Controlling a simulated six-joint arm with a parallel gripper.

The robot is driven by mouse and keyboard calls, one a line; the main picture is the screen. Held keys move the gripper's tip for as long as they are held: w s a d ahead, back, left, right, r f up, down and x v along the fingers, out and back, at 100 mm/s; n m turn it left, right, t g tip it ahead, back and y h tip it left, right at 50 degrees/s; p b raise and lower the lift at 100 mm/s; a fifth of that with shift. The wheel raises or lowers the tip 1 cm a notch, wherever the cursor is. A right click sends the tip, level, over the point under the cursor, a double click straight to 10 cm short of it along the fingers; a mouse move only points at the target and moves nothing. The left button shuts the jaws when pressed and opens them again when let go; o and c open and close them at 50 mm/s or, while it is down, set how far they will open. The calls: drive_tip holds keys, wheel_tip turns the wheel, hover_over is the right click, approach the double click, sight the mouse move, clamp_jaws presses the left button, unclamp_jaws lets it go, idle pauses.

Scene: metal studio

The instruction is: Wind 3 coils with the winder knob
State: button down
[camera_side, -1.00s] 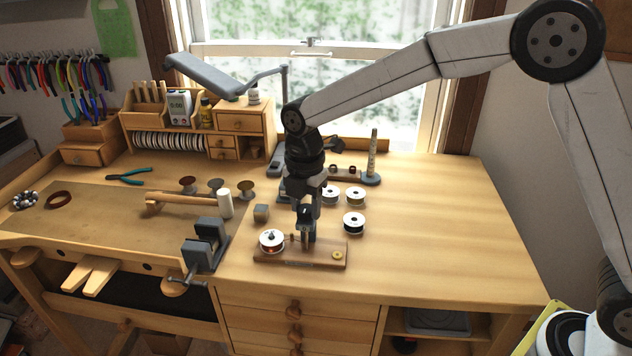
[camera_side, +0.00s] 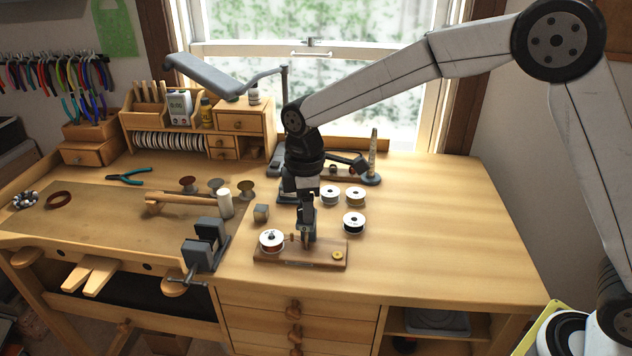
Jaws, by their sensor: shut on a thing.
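The winder is a wooden board (camera_side: 318,258) near the front edge of the bench. My gripper (camera_side: 307,238) points down over the middle of the board, just right of the spool. It is shut on the winder knob, which the fingers largely hide. How many coils are wound is too small to tell.
Several white spools (camera_side: 354,222) stand behind the board to the right. A ring mandrel (camera_side: 373,158) stands at the back. The bench's right side is clear.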

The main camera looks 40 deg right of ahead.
drive_tip(key=m, duration=0.5)
drive_tip(key=shift+m, duration=0.3)
drive_tip(key=m, duration=0.5)
drive_tip(key=shift+m, duration=0.3)
drive_tip(key=m, duration=1)
drive_tip(key=shift+m, duration=0.4)
drive_tip(key=m, duration=1)
drive_tip(key=shift+m, duration=0.4)
drive_tip(key=m, duration=0.5)
drive_tip(key=shift+m, duration=2.5)
